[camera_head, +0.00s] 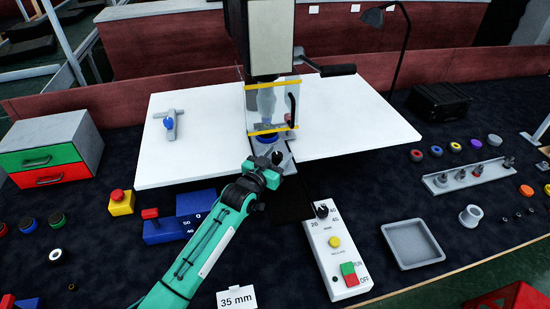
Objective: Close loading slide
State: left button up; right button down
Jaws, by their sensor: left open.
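The badge press (271,38) stands at the back middle of a white board, with a clear guard (290,103) edged in yellow at its front. A dark loading slide (288,207) runs out from under the press toward me, its near part past the board's front edge. A small blue-ringed die (267,138) shows under the guard. My left gripper (278,157) is open at the slide, just in front of the die. It hides part of the slide, and I cannot tell whether it touches it. My right gripper is not in view.
A control box (337,250) with a dial and coloured buttons stands to the right of the slide. A blue block with a red lever (167,229) and a yellow button box (121,203) are left of my arm. A grey tray (412,244) lies at right.

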pick_arm(q)
jog(key=b+v, duration=0.3)
jog(key=v, duration=1)
jog(key=shift+s+a, duration=0.2)
jog(key=shift+s, duration=0.1)
jog(key=shift+f, duration=0.1)
